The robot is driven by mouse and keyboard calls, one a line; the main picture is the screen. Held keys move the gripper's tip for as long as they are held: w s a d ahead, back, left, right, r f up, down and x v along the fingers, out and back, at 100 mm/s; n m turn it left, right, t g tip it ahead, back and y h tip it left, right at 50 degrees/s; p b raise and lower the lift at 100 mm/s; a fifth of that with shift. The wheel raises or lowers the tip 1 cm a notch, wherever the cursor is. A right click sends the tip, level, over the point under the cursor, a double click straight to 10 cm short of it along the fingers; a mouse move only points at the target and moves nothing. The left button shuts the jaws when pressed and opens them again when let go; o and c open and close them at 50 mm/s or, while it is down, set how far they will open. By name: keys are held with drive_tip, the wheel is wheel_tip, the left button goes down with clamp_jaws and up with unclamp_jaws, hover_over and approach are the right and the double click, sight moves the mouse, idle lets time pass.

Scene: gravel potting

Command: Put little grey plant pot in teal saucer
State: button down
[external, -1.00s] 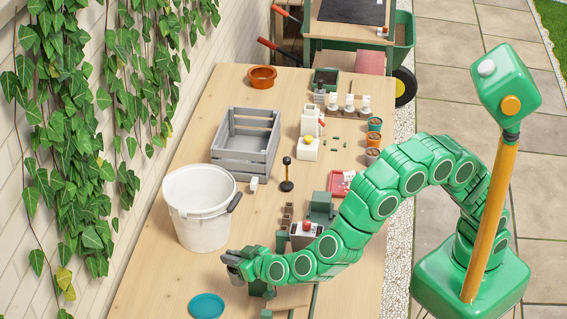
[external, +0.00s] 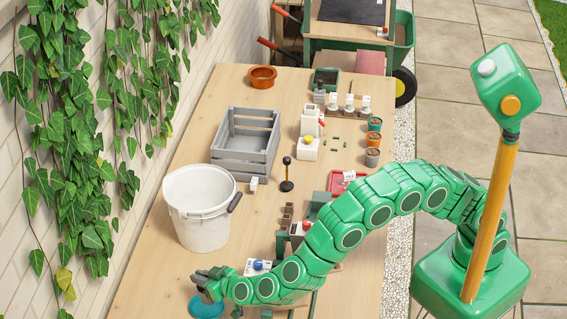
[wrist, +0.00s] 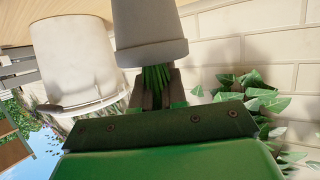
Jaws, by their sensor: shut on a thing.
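The grey plant pot (wrist: 150,28) fills the top middle of the wrist view, with its rim toward my gripper. My gripper (wrist: 155,92) is shut at the rim end, where green stems or strands show between the fingers. In the external view my gripper (external: 203,281) is over the far edge of the teal saucer (external: 207,309), near the table's front left. The arm hides part of the saucer, and the pot is hard to make out there. I cannot tell whether the pot touches the saucer.
A white bucket (external: 198,210) stands just behind my gripper and also shows in the wrist view (wrist: 62,55). A grey crate (external: 240,155) is farther back. A small block with a blue knob (external: 260,266) lies right beside my arm. Ivy covers the wall at left.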

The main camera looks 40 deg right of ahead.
drive_tip(key=shift+w+a+f, duration=0.2)
drive_tip(key=shift+a+f, duration=0.15)
drive_tip(key=shift+f, duration=1.6)
drive_tip(key=shift+f, duration=0.1)
drive_tip(key=c, duration=1.2)
unclamp_jaws()
drive_tip(key=v, duration=1.2)
